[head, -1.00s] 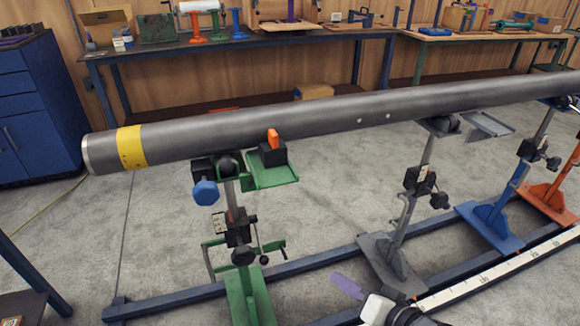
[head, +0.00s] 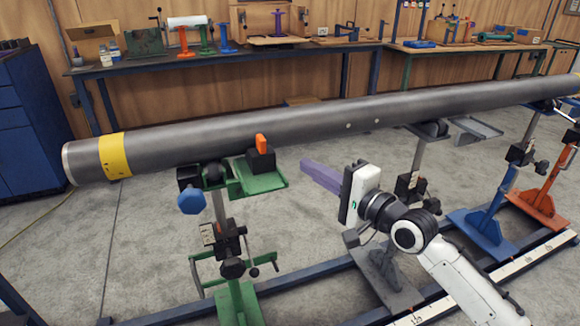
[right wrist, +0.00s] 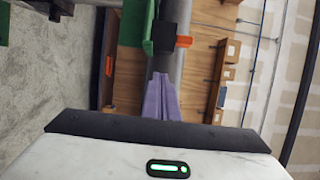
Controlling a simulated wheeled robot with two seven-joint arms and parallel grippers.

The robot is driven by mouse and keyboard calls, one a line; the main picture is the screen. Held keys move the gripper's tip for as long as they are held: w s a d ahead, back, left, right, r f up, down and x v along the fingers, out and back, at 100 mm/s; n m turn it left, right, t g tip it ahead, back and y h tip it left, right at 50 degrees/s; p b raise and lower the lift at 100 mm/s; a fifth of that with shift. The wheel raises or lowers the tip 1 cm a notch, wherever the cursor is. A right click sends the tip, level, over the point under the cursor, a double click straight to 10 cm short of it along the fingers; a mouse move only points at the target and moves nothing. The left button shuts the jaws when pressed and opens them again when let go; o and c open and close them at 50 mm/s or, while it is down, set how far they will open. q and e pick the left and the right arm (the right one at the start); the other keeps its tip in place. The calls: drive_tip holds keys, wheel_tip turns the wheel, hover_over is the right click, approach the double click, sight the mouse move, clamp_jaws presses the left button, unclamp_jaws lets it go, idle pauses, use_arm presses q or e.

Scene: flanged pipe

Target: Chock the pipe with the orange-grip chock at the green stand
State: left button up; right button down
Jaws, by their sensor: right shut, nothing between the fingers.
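The grey pipe (head: 300,122) with a yellow band lies across several roller stands. The green stand (head: 238,300) holds it near its left end, with a blue knob (head: 192,200) at its head. The chock, black with an orange grip (head: 261,144), sits upright on the green stand's tray (head: 262,184), close to the pipe's near side; I cannot tell whether it touches. In the right wrist view the orange grip (right wrist: 183,42) shows ahead of the fingers. My right gripper (head: 306,166), with purple fingers, is shut and empty, right of the tray and apart from the chock. My left gripper is not in view.
A grey stand (head: 385,275) with an empty grey tray (head: 477,128) stands right of the green one, then blue (head: 487,228) and orange (head: 540,198) stands. Dark blue rails run along the floor. A bench (head: 230,62) with tools stands behind, and a blue cabinet (head: 30,120) at left.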

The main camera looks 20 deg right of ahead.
sight(275, 161)
drive_tip(key=shift+w+a, duration=0.7)
drive_tip(key=shift+a, duration=0.35)
drive_tip(key=shift+w+a, duration=0.7)
drive_tip(key=shift+a, duration=0.35)
drive_tip(key=shift+w+a+r+p, duration=0.2)
drive_tip(key=shift+a+p, duration=0.15)
drive_tip(key=shift+p, duration=0.45)
drive_tip(key=shift+a+f+p, duration=0.1)
drive_tip(key=shift+a+p, duration=0.3)
drive_tip(key=shift+a, duration=0.05)
drive_tip(key=shift+f, duration=0.1)
